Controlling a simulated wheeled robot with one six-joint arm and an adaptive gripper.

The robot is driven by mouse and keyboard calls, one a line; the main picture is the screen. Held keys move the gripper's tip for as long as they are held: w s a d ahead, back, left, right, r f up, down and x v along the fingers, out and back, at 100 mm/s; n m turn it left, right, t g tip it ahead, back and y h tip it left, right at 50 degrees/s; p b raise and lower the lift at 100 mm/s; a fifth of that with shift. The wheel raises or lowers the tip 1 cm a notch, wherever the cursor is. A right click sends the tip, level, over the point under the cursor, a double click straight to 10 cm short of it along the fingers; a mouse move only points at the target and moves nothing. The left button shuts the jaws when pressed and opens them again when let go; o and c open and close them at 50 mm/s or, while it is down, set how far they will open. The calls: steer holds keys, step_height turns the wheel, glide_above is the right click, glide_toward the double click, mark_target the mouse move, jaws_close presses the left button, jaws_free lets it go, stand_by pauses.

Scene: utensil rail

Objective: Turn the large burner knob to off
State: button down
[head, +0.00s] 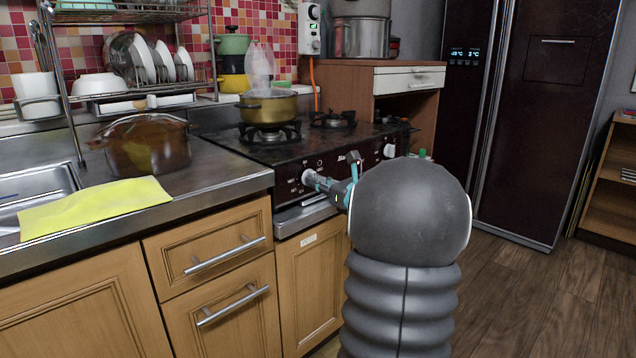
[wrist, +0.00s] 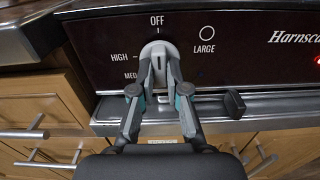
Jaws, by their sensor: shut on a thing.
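The large burner knob (wrist: 158,50) is pale grey and sits on the black stove panel, left of the word LARGE. Its grip bar looks about upright, with its upper end just below the OFF mark (wrist: 157,21). HIGH and MED are printed to its left. My gripper (wrist: 160,78) has one finger on each side of the knob and is shut on it. In the head view the knob (head: 308,177) shows at the left end of the stove front, with my gripper (head: 322,184) reaching it. The fingers hide the knob's lower sides.
A yellow pot (head: 268,108) stands on the left burner. A second white knob (head: 389,151) is further right on the panel. A metal ledge (wrist: 215,105) with a dark tab (wrist: 235,104) runs below the panel. Drawer handles (head: 226,256) stick out at left.

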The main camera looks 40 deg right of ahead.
steer(key=c, duration=1.2)
jaws_free()
steer(key=shift+o, duration=0.2)
steer(key=shift+s, duration=0.1)
steer(key=s+d, duration=0.1)
steer(key=s, duration=1.1)
steer(key=shift+w, duration=0.1)
steer(key=s+a+f+n+g+y, duration=0.1)
steer(key=a+f+n+g+y, duration=0.3)
steer(key=a, duration=0.6)
steer(key=a+n+g, duration=0.2)
steer(key=a+n, duration=0.4)
steer(key=a, duration=0.4)
steer(key=s+a+f+n+g+y, duration=0.1)
steer(key=a+f+n+g, duration=0.15)
steer(key=a+n, duration=0.55)
steer(key=s+a+f+n+g+h, duration=0.2)
steer(key=s+a+n+h, duration=0.1)
steer(key=s+n, duration=0.4)
steer(key=s+a+f+n+g+h, duration=0.2)
steer(key=s+a+n+h, duration=0.1)
steer(key=s+a+n, duration=0.3)
steer(key=s+n, duration=0.2)
steer(key=n, duration=0.2)
steer(key=shift+a+f, duration=0.3)
steer(key=shift+f, duration=0.1)
